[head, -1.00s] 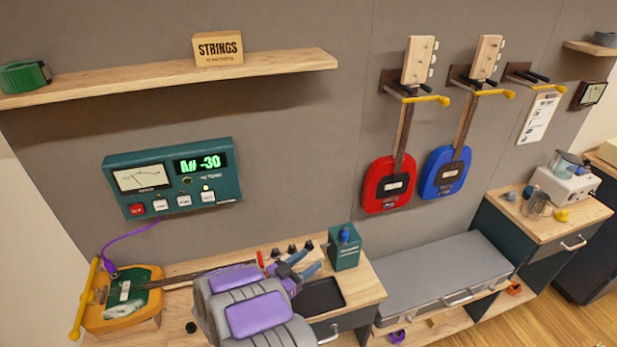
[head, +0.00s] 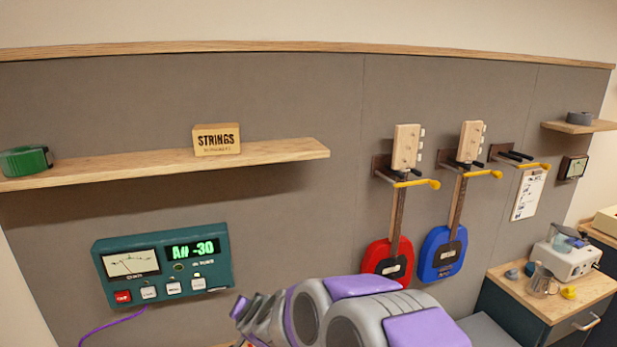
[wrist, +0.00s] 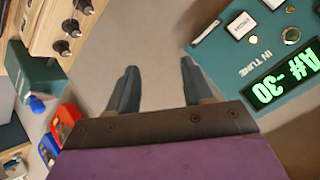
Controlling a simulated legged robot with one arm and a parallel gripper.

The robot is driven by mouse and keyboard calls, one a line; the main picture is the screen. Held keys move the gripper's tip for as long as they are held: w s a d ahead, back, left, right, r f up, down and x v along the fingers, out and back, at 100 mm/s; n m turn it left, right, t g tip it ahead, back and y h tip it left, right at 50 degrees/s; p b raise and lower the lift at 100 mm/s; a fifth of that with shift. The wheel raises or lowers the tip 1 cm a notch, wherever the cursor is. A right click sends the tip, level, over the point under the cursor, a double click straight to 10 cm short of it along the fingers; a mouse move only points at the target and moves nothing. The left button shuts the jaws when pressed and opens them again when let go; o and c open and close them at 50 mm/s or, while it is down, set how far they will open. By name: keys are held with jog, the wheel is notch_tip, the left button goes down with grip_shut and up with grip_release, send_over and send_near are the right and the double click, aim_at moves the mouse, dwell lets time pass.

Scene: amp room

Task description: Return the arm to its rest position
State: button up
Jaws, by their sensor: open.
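My arm, grey with purple panels, reaches across the bottom middle of the head view, its end pointing left below the tuner box; the fingers are not clear there. In the wrist view my gripper (wrist: 158,88) shows two blue-grey fingers set apart with nothing between them, in front of bare grey wall panel. The teal tuner box (head: 162,268) is on the wall at left and reads A# -30. It also shows at the upper right of the wrist view (wrist: 228,48).
A wall shelf (head: 100,178) holds a STRINGS box (head: 216,140) and green tape (head: 25,161). A red guitar (head: 388,262) and blue guitar (head: 443,255) hang on the wall, my arm close below the red one. A cabinet (head: 560,300) stands at right.

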jog(key=s+d+r+n+g+h, duration=0.1)
jog(key=s+d+g, duration=0.2)
jog(key=s+d, duration=0.6)
jog(key=s+d+r+n+g+h, duration=0.1)
jog(key=s+d+g, duration=0.3)
jog(key=s+d, duration=0.6)
jog(key=s+d+r+n+g+h, duration=0.1)
jog(key=s+d+g, duration=0.3)
jog(key=s, duration=1.9)
jog(key=d+h, duration=0.1)
jog(key=d, duration=0.4)
jog(key=shift+s+d+b, duration=0.2)
jog(key=shift+d+b, duration=0.1)
jog(key=shift+c, duration=0.3)
